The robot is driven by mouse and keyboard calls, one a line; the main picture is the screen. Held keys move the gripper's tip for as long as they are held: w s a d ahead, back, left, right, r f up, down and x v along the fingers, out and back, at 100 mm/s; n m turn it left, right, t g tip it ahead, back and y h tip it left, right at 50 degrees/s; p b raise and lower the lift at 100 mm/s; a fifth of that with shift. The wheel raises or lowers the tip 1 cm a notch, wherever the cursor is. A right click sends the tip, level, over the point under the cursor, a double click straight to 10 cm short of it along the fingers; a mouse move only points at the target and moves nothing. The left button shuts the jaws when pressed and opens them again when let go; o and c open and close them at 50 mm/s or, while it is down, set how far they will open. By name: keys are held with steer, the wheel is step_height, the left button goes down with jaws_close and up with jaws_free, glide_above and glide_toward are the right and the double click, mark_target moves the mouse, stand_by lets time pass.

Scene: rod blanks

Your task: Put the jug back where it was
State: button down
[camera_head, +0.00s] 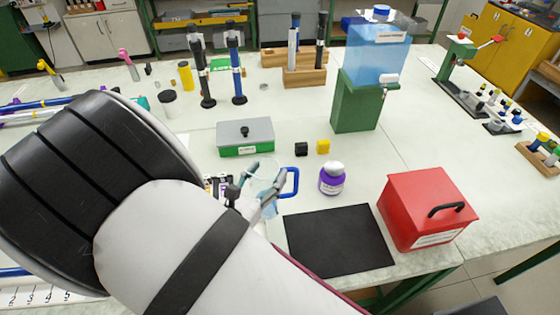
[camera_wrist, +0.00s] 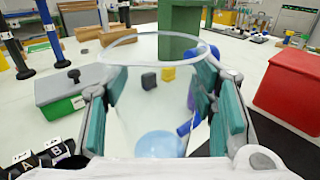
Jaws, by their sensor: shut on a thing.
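The jug is clear, with a blue handle (camera_head: 291,181) on its right side in the head view. Its round rim (camera_wrist: 150,37) and see-through wall fill the middle of the wrist view. Something pale blue (camera_wrist: 158,145) shows low in it. My gripper (camera_head: 252,184) is shut around the jug's body, with its teal finger pads (camera_wrist: 103,108) on either side. The jug looks upright. My forearm hides part of the table beside it, and I cannot tell whether its base touches the table.
A black mat (camera_head: 338,240) lies front right of the jug, with a red box (camera_head: 425,208) beyond it. A purple bottle (camera_head: 332,180) stands close to the handle. A grey-green case (camera_head: 245,138) and black (camera_head: 301,149) and yellow (camera_head: 323,147) blocks lie behind.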

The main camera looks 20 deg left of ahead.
steer(key=w+a+f+b, duration=0.1)
steer(key=w+f+b, duration=0.1)
steer(key=w, duration=0.3)
steer(key=w+a+f+b, duration=0.1)
steer(key=w+f+b, duration=0.1)
steer(key=w, duration=0.4)
steer(key=shift+w+f+b, duration=0.15)
steer(key=shift+f+b, duration=0.1)
steer(key=shift+b, duration=0.6)
steer(key=shift+f, duration=0.15)
steer(key=c, duration=0.7)
jaws_free()
